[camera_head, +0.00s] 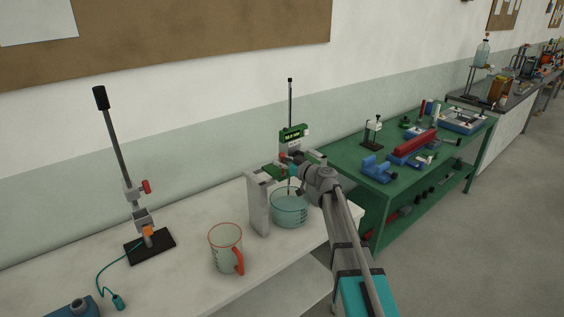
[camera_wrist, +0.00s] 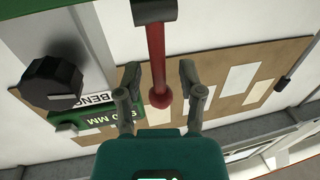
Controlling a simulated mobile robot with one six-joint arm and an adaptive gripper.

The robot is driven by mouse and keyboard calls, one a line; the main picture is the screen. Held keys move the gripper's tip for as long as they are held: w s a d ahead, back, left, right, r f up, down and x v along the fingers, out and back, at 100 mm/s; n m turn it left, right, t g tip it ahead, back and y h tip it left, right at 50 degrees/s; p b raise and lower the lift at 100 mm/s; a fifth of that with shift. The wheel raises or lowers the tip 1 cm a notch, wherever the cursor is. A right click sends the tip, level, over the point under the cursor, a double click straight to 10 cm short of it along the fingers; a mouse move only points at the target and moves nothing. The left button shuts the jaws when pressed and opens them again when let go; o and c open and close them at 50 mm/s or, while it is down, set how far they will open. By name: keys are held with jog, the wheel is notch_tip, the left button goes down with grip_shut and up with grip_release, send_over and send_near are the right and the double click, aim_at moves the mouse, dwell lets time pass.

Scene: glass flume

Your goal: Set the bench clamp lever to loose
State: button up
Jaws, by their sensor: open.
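The clamp lever (camera_wrist: 156,55) is a red rod with a red ball at its end, running out of a dark block at the top of the wrist view. My gripper (camera_wrist: 159,88) is open. Its two fingers stand on either side of the lever near the ball, with gaps visible on both sides. In the head view my gripper (camera_head: 308,163) is beside the stand with the green display (camera_head: 293,134), above the white bench. The lever's set position cannot be read from these frames.
A black knob (camera_wrist: 52,82) and a green label plate (camera_wrist: 92,122) are close left of the lever. A glass vessel (camera_head: 289,209) stands below my arm. A measuring jug (camera_head: 226,248) and a rod stand (camera_head: 150,245) are on the left. A green bench (camera_head: 395,195) is at right.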

grip_shut()
